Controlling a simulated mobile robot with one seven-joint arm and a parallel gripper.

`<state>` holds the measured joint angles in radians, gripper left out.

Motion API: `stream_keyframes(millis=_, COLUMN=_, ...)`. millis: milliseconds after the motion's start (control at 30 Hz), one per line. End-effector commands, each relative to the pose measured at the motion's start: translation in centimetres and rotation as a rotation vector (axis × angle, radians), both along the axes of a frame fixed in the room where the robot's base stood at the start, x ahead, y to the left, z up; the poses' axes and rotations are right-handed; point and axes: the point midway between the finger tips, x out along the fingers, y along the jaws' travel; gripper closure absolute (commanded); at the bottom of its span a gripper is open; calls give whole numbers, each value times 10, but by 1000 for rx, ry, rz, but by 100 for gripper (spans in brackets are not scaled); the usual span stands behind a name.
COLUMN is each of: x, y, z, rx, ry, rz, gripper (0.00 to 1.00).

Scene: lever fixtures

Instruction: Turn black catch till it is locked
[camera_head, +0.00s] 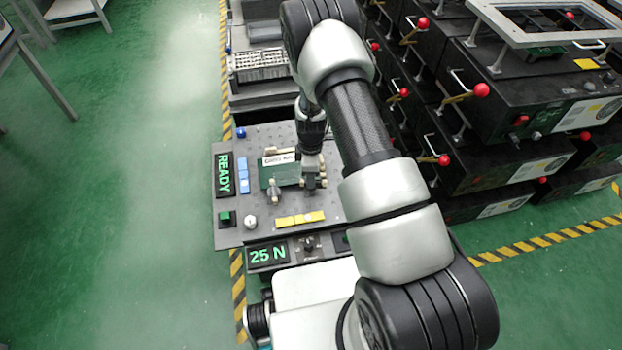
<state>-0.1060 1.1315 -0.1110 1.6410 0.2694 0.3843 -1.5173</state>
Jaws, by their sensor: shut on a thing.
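A green fixture plate (282,166) with a white label lies on the grey perforated panel (262,142). My gripper (312,184) points down at the plate's right side, and its jaws are shut on a small dark part there, which I take for the black catch. The jaws cover most of this catch, so its angle and whether it is locked cannot be told. A grey knob (273,190) stands to the left of my gripper, apart from it. Small pale brass-coloured parts sit right beside the jaws.
The panel carries a READY display (224,174), a blue knob (241,132), a white knob (250,222) and yellow blocks (300,219). A 25 N display (268,254) is in front. Black boxes with red-knobbed levers (481,90) crowd the right. Green floor is free at left.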

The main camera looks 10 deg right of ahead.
Motion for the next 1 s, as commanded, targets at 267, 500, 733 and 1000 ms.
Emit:
stream_keyframes(millis=267, x=1, y=0, z=-1, rx=1, ry=-1, rz=-262, gripper=100)
stream_keyframes(millis=500, x=1, y=0, z=-1, rx=1, ry=-3, rz=-490, gripper=100)
stream_keyframes(millis=733, x=1, y=0, z=0, rx=1, ry=-3, rz=-709, gripper=100)
stream_keyframes(millis=1000, x=1, y=0, z=0, rx=1, ry=-2, rz=-960, gripper=100)
